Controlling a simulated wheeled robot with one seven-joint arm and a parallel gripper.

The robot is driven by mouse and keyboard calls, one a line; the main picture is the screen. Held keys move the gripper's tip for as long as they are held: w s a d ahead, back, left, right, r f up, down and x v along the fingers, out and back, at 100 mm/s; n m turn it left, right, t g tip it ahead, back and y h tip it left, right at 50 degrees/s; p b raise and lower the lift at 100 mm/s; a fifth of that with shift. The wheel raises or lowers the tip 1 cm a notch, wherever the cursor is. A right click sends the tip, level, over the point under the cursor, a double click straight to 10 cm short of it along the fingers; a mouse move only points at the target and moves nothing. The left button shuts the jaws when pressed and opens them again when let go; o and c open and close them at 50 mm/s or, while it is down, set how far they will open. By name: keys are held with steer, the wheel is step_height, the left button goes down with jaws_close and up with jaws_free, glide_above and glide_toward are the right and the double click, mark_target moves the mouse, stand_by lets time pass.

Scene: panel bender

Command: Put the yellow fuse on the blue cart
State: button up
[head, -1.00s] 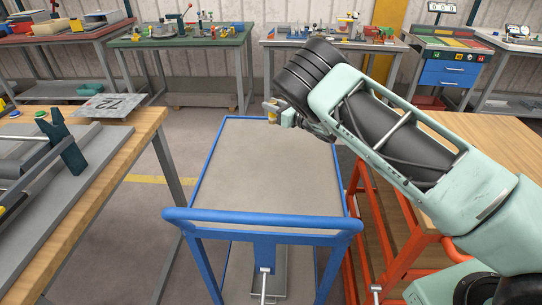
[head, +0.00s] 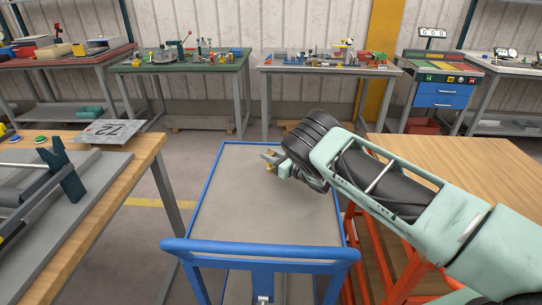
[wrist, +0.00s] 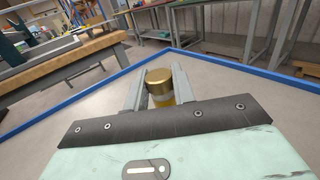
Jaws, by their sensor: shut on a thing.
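The yellow fuse (wrist: 160,90), with a brass-coloured cap on top, is between the two grey fingers of my gripper (wrist: 158,80) in the wrist view. My gripper is shut on it. In the head view my gripper (head: 273,160) is over the far part of the blue cart, right of its middle. The fuse shows only as a small yellow patch there (head: 270,167). The blue cart (head: 225,212) has a bare grey deck, a blue rim and a blue push handle at the near end. I cannot tell whether the fuse touches the deck.
A wooden bench (head: 146,152) with a "72" plate (head: 112,131) stands left of the cart. A wooden-topped table (head: 460,165) with orange legs stands close on the right, under my arm. Workbenches with small parts line the back wall. The cart's deck is otherwise free.

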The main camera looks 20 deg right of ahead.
steer(key=o, duration=1)
